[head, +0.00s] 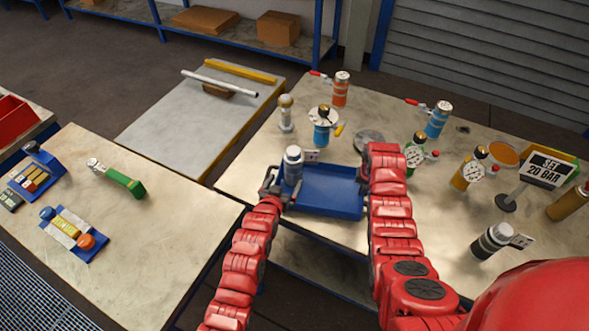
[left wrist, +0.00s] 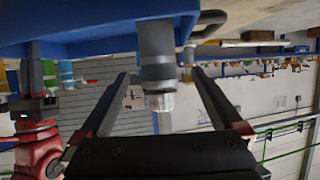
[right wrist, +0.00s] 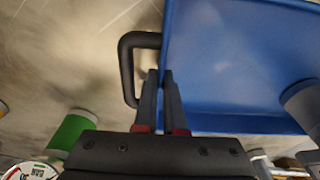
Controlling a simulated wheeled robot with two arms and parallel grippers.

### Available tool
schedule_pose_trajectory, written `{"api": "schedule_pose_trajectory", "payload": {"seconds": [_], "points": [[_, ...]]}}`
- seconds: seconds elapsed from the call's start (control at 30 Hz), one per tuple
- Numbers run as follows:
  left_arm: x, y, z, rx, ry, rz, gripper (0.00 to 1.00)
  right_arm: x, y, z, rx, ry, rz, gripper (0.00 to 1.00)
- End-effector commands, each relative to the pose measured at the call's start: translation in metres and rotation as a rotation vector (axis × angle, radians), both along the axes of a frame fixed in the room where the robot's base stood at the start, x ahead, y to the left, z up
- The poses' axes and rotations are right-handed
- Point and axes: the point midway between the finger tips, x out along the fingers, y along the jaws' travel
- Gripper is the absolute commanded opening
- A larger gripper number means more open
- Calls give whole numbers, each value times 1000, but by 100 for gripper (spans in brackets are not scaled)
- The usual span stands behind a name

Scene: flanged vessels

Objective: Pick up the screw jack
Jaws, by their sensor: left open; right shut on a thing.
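A grey cylinder with a pale silver top (head: 292,168) stands at the left end of the blue tray (head: 330,203); I cannot tell for sure that it is the screw jack. My left gripper (head: 274,187) is open at the tray's left end, beside the cylinder. In the left wrist view the cylinder (left wrist: 157,60) shows between the spread fingers, and I see no grip on it. In the head view my own arm hides that grip.
Several valves and gauges stand behind and right of the tray, among them a blue one (head: 321,128) and an orange one (head: 341,90). A sign (head: 546,169) reads "SET 20 BAR".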

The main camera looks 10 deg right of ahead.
Motion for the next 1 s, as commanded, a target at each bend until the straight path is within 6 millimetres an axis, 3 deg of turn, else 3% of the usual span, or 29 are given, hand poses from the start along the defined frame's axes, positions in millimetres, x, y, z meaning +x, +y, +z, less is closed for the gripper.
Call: {"api": "schedule_pose_trajectory", "payload": {"seconds": [0.13, 0.47, 1.0], "points": [[16, -7, -6, 0, -1, 0, 100, 1, 0, 1, 0, -2, 0, 0], [29, -13, -13, 0, -2, 0, 100, 0, 0, 1, 1, -1, 0, 0], [67, -33, -27, -2, -6, 1, 100, 1, 0, 0, 1, -1, 0, 0]]}}
